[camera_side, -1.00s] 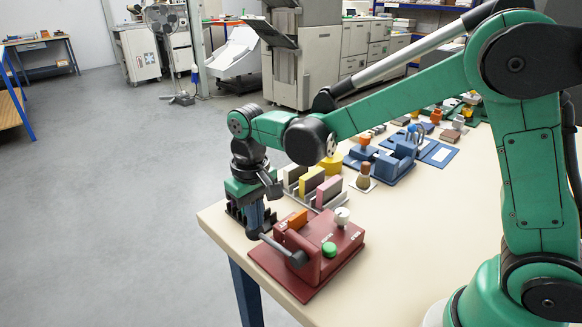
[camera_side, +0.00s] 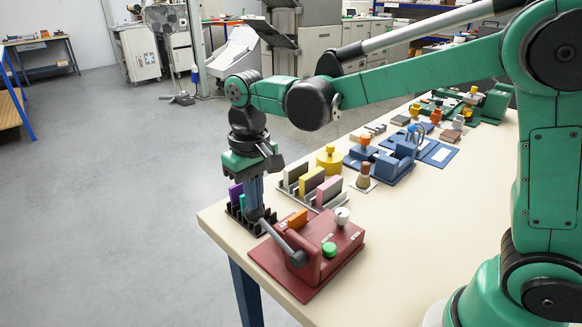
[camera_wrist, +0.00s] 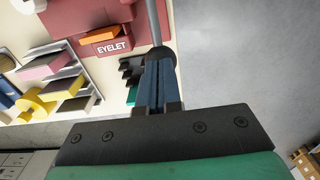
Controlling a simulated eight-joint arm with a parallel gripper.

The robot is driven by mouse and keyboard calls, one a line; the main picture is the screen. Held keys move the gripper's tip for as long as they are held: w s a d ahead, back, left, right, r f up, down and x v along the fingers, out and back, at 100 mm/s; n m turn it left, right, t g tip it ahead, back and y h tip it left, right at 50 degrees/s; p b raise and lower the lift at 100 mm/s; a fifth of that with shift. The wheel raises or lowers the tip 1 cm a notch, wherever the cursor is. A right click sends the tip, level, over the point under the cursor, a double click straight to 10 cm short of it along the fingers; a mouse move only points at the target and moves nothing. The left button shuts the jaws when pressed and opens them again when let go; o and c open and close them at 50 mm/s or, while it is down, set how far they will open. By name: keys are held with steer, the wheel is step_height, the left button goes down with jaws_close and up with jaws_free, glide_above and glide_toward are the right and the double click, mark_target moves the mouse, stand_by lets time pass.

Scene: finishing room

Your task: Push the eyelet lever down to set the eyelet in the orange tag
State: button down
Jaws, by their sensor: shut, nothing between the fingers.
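The dark red eyelet press (camera_side: 336,262) stands at the near left corner of the table. The orange tag (camera_side: 297,219) sits in the top of it; it also shows in the wrist view (camera_wrist: 100,33) above the EYELET label. The grey lever (camera_side: 283,241) slants up and left from its dark pivot. Its rod (camera_wrist: 153,22) and dark end knob (camera_wrist: 161,52) show in the wrist view. My gripper (camera_side: 256,213) is shut and empty, pointing down at the lever's end. In the wrist view its fingers (camera_wrist: 158,84) overlap the knob; I cannot tell whether they touch.
A green button (camera_side: 329,249) and a white knob (camera_side: 342,216) are on the press. Just behind my gripper is a black rack (camera_side: 236,212) with coloured pieces. Yellow and pink pieces stand in grey holders (camera_side: 293,178) behind the press. The table's left edge is close.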

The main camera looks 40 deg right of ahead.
steer(key=shift+s+r, duration=0.15)
steer(key=shift+r, duration=2.2)
steer(key=shift+r, duration=0.1)
steer(key=shift+r, duration=1.9)
steer(key=s+d+f+t, duration=0.7)
steer(key=s, duration=0.1)
steer(key=shift+s+d, duration=0.2)
steer(key=shift+s, duration=0.05)
